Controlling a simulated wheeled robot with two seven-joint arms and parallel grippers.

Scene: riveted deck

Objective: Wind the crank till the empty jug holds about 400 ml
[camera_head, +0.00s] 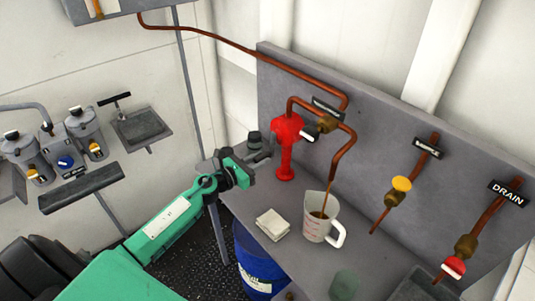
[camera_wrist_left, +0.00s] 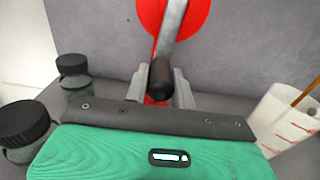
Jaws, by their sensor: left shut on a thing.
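The red pump (camera_head: 286,135) stands on the grey bench against the back panel. Its crank has a grey arm (camera_wrist_left: 171,28) and a black handle (camera_wrist_left: 160,80). My left gripper (camera_head: 262,158) is shut on the handle; in the left wrist view its fingers (camera_wrist_left: 160,92) sit on either side of it. The jug also shows at the right of the left wrist view (camera_wrist_left: 283,118). My right gripper is out of view.
A white cloth stack (camera_head: 272,224) lies left of the jug. Dark-capped bottles (camera_wrist_left: 73,78) stand near the pump. A greenish jar (camera_head: 345,284) is at the front. A yellow-handled valve (camera_head: 400,186) and red-handled drain valve (camera_head: 454,266) are at right. A blue drum (camera_head: 255,262) stands below.

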